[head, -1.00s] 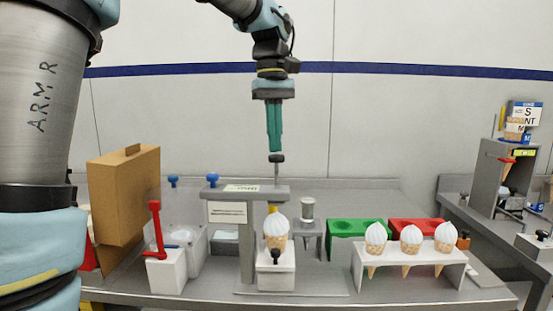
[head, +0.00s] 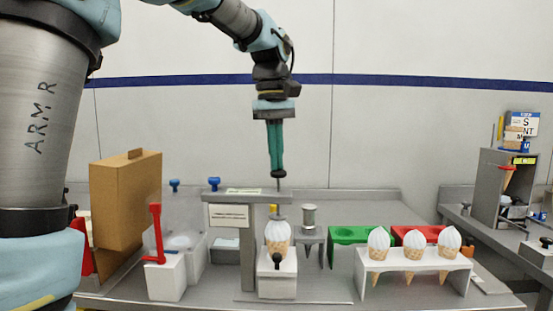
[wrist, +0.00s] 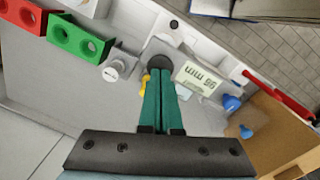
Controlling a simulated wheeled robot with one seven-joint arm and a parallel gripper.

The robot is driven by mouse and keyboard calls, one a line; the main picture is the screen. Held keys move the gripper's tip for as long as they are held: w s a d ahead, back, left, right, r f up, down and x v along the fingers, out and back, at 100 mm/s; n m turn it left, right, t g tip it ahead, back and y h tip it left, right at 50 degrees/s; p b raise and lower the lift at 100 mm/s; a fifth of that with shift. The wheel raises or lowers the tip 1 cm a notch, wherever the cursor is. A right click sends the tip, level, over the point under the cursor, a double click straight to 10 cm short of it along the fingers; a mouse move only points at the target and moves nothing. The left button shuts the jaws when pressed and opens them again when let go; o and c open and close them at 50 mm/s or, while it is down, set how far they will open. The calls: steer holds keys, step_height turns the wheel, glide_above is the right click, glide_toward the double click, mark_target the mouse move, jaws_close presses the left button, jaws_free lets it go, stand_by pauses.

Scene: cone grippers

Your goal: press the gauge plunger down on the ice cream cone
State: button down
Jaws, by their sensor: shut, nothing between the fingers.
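My gripper (head: 277,166) is shut, its two green fingers together and pointing down. Its tips meet the dark knob (head: 278,173) of the gauge plunger; the knob also shows at the fingertips in the wrist view (wrist: 160,63). A short piece of the plunger rod (head: 278,184) shows between the knob and the grey gauge arm (head: 222,196). Below the arm, an ice cream cone (head: 277,237) with white swirl stands upright in a white block (head: 276,283).
A white rack (head: 376,283) with three cones stands to the right, before green (head: 352,231) and red holders (head: 418,232). A grey cylinder (head: 309,216) stands just right of the gauge. A red lever (head: 156,230) and cardboard box (head: 125,205) are left.

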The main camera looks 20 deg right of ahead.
steer(key=shift+g+y, duration=0.3)
steer(key=f, duration=0.4)
steer(key=shift+s+a+f, duration=0.1)
steer(key=shift+s+a, duration=0.05)
steer(key=shift+a, duration=0.1)
steer(key=w+r+p, duration=0.1)
steer(key=w+p, duration=0.1)
steer(key=p, duration=0.1)
steer(key=shift+r, duration=0.2)
steer(key=shift+w+f, duration=0.25)
steer(key=shift+w, duration=0.15)
steer(key=shift+r, duration=0.1)
step_height(320, 180, up, 14)
glide_above(274, 177)
steer(key=w+d, duration=0.2)
steer(key=w, duration=0.2)
steer(key=shift+s+a, duration=0.2)
steer(key=shift+s, duration=0.05)
